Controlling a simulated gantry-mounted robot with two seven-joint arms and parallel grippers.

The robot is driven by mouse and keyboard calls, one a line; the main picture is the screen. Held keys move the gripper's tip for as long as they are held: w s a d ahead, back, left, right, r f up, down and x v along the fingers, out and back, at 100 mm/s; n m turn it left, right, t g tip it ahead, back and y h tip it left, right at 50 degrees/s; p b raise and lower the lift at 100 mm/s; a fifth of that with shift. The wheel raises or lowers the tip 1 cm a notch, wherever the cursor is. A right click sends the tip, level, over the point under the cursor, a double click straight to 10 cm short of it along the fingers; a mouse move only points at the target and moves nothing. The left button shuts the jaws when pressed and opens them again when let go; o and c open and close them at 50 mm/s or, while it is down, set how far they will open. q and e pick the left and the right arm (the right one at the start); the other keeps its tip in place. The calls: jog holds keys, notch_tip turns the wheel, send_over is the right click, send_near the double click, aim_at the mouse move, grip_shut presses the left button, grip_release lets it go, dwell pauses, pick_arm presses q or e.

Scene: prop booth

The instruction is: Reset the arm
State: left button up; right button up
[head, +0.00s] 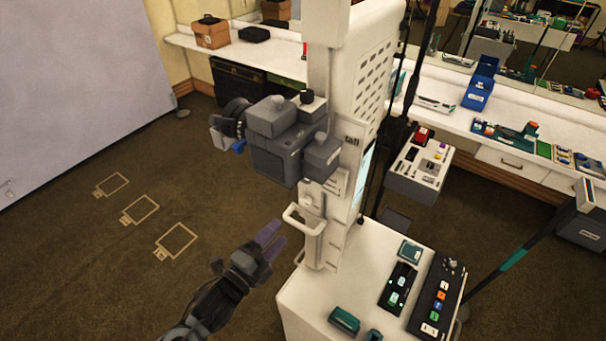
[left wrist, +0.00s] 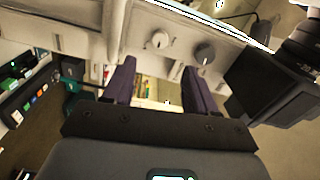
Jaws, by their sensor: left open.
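My left gripper (head: 270,240) is in the lower middle of the head view, with purple fingers pointing up and right toward a white column (head: 362,70). The fingers are apart and empty in the left wrist view (left wrist: 158,82). A dark grey jointed arm unit (head: 275,155) is mounted on the column's left side, above my gripper. A white handle (head: 303,213) sticks out from the column, just right of my fingertips, with a visible gap. In the left wrist view, two knobs (left wrist: 158,41) sit on a pale panel beyond the fingers. My right gripper is not in view.
The column's white base (head: 310,300) carries a button panel (head: 437,293) and small dark devices (head: 401,286). A white counter (head: 290,45) runs along the back. A grey cart (head: 418,175) stands behind the column. The floor at left is clear, with taped outlines (head: 176,240).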

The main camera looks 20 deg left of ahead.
pick_arm(q)
jog(key=s+f+n+g+y+p, duration=0.1)
jog(key=s+n+g+p, duration=0.4)
jog(key=s, duration=0.6)
jog(key=s+a+f+n+g+y+p, duration=0.1)
jog(key=s+f+n+g+y+p, duration=0.1)
jog(key=s+n+g+p, duration=0.4)
jog(key=s+n+g+y, duration=0.1)
jog(key=s+n+g, duration=0.2)
jog(key=s+n, duration=0.3)
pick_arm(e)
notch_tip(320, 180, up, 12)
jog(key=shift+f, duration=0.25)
pick_arm(q)
jog(key=shift+w+a+f, duration=0.1)
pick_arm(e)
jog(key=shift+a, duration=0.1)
